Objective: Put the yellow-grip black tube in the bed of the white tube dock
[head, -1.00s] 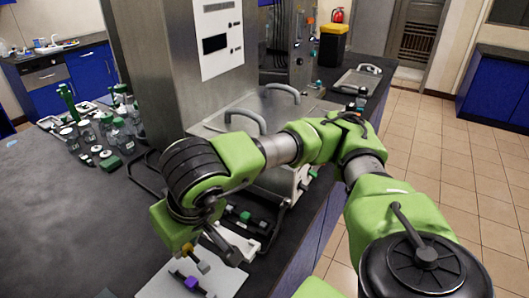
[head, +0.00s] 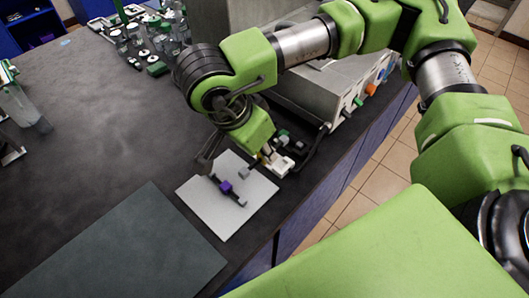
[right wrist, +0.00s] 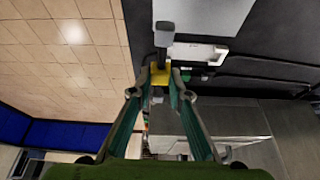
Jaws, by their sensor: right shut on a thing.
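My right gripper (head: 258,160) is shut on the yellow grip of the black tube (right wrist: 161,74). In the right wrist view the yellow grip sits between the fingertips (right wrist: 160,88), and a dark grey end of the tube sticks out beyond it. In the head view that end (head: 244,172) shows over the white mat. The white tube dock (head: 283,166) is right beside the gripper, partly hidden by it. It also shows in the right wrist view (right wrist: 203,54), just right of the tube. I cannot tell whether tube and dock touch. My left gripper is not in view.
A purple-grip tube (head: 226,187) lies on the white mat (head: 245,215). A green-capped part (head: 283,136) is just behind the dock, near the metal machine (head: 335,85). Bottles stand at the back.

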